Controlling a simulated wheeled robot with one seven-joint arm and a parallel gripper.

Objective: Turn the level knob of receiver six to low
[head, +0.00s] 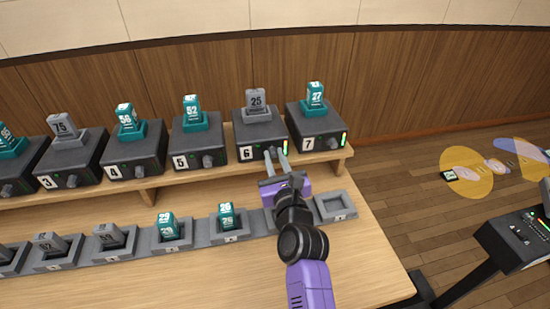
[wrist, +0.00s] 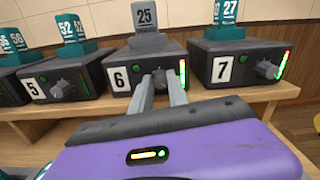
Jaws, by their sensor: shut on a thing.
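Receiver six (head: 259,132) is a dark box with a "6" label and a grey block marked 25 on top, on the wooden shelf. It also shows in the wrist view (wrist: 118,58). Its level knob (wrist: 160,77) is on the front face, largely hidden by my fingers. My gripper (head: 277,157) reaches up to that front face and is shut on the knob; in the wrist view its two grey fingers (wrist: 161,88) are on either side of it. The knob's pointer cannot be made out.
Receiver five (head: 198,143) stands to the left and receiver seven (head: 315,125) close to the right, each with its own knob. Below the shelf, a row of grey cradles (head: 335,206) on the table holds several blocks. A console (head: 520,235) stands at the far right.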

